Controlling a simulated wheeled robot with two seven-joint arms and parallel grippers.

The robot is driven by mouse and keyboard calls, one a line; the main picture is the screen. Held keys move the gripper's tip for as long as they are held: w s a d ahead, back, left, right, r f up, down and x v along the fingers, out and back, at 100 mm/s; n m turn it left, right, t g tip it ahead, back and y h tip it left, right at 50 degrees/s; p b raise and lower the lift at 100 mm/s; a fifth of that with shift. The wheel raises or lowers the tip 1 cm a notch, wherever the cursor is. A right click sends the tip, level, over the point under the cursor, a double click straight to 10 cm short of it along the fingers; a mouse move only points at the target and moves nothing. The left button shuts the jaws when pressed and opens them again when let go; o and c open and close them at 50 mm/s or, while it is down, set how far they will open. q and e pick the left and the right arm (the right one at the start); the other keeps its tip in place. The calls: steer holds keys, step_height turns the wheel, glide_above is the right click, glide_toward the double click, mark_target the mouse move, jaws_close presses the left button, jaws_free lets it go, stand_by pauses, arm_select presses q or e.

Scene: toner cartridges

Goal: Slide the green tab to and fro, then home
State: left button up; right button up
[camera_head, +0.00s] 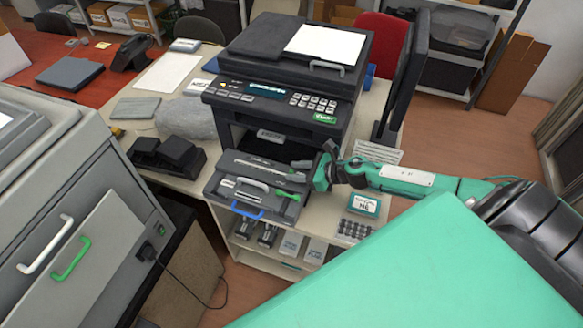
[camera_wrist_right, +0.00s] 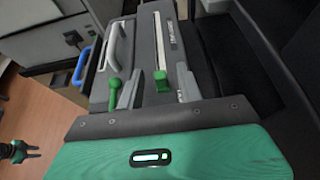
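The toner cartridge (camera_head: 258,190) is a dark grey unit at the printer's open front, with a light grey handle and a blue handle (camera_head: 247,214). The green tab (camera_head: 297,177) is at its right end. In the right wrist view the green tab (camera_wrist_right: 161,82) is a block at the near end of a straight slot with a pale line. A green lever (camera_wrist_right: 114,88) stands beside it. My right gripper (camera_head: 321,172) is at the cartridge's right end, close to the tab. A small dark gripper, apparently my left (camera_wrist_right: 22,150), shows at lower left.
The printer (camera_head: 290,70) stands directly behind the cartridge. A black double holder (camera_head: 168,155) is left of it. A small labelled box (camera_head: 364,204) and a dark rack (camera_head: 354,230) stand to the right on the table. A large grey cabinet (camera_head: 95,215) fills the left.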

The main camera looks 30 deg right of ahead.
steer(key=shift+x, duration=1.05)
steer(key=shift+c, duration=0.5)
jaws_close()
